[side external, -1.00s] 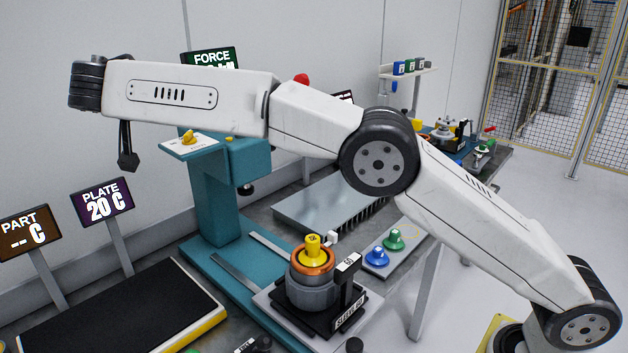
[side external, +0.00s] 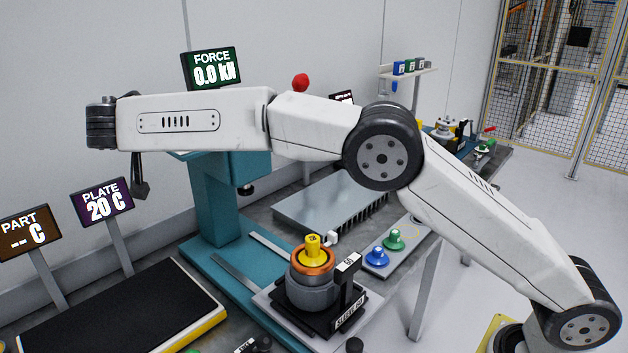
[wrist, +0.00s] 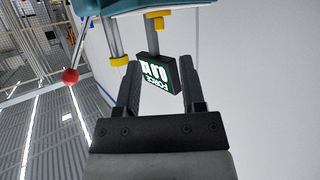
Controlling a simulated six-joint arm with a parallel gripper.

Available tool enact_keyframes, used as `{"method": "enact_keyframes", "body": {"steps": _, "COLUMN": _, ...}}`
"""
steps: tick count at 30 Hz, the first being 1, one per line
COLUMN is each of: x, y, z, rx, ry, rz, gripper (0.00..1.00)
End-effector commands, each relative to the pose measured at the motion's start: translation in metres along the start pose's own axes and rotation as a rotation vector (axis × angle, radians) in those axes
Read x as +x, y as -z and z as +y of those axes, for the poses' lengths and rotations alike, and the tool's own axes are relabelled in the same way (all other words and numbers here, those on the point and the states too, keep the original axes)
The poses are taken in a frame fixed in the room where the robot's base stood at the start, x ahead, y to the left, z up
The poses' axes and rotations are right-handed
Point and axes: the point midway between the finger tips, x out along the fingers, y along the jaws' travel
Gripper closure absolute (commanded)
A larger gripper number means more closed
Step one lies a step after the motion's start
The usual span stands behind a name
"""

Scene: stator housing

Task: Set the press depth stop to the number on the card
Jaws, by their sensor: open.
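The teal press (side external: 212,200) stands behind my arm in the side view, and my arm hides its upper front. My gripper (side external: 140,190) hangs at the left, in front of the wall. In the wrist view my gripper (wrist: 160,64) is open and empty, with the back-lit force display (wrist: 158,74) seen between its fingers. Yellow pieces on rods (wrist: 155,22) show beyond them, below the teal press edge (wrist: 140,5). The depth stop's setting cannot be read. A small label (side external: 348,263) stands by the sleeve fixture, but I cannot tell if it is the card.
The force display (side external: 211,68) reads 0.0 kN. The plate display (side external: 102,203) reads 20 C. A fixture (side external: 312,290) holds a stator with a yellow top. Blue and green knobs (side external: 377,256) sit beside it. A red ball (wrist: 70,75) on a lever is left in the wrist view.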

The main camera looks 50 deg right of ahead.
Motion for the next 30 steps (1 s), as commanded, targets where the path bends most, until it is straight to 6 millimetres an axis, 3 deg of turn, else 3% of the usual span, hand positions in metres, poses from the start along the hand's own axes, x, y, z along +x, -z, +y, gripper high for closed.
{"method": "enact_keyframes", "body": {"steps": 16, "x": 0.061, "y": 0.0, "z": 0.001, "rx": 0.0, "ry": 0.0, "rz": 0.0, "gripper": 0.49}}
{"method": "enact_keyframes", "body": {"steps": 30, "x": 0.071, "y": 0.0, "z": 0.0, "rx": 0.0, "ry": 0.003, "rz": -0.001, "gripper": 0.49}}
